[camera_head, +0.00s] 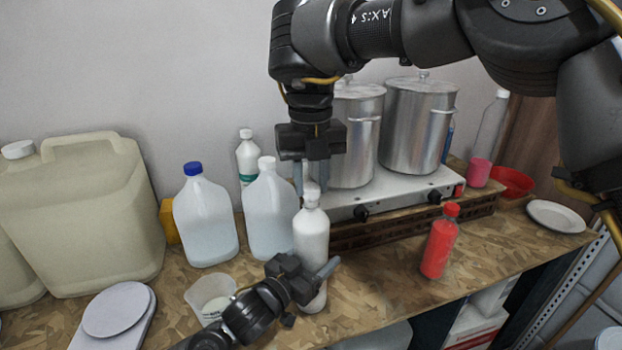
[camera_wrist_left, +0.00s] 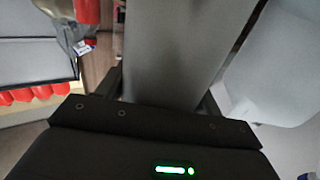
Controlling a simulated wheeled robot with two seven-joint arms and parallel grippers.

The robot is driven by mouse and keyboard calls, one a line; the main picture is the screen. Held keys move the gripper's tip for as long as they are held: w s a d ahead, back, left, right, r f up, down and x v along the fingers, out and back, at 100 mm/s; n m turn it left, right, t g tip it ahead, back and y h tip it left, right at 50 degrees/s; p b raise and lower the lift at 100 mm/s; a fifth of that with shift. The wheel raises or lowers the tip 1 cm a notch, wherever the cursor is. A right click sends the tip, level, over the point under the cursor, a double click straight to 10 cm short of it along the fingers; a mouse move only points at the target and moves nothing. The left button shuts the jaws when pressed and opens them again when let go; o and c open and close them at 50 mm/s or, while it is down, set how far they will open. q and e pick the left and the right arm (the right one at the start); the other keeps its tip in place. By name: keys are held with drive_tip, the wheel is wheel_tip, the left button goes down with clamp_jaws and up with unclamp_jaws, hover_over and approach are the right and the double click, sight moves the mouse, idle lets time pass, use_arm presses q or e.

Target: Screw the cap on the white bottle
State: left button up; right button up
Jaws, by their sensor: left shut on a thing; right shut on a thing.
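The white bottle (camera_head: 312,235) stands upright on the wooden worktop, in front of the hot plate. Its white cap (camera_head: 311,192) is at the top of its neck, between the fingers of my right gripper (camera_head: 311,180). That gripper points straight down from above and is shut on the cap. I cannot tell whether the cap is seated on the thread. My left gripper (camera_head: 318,272) comes in low from the front and is shut on the lower body of the bottle, hiding part of it. In the left wrist view the bottle (camera_wrist_left: 180,50) fills the middle as a pale, blurred shape.
Clear jugs with a blue cap (camera_head: 205,220) and a white cap (camera_head: 268,210) stand close on the left. A plastic cup (camera_head: 208,290) is beside my left arm. A red bottle (camera_head: 440,242) stands to the right. Steel pots (camera_head: 418,125) stand behind.

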drive_tip(key=shift+f, duration=0.6)
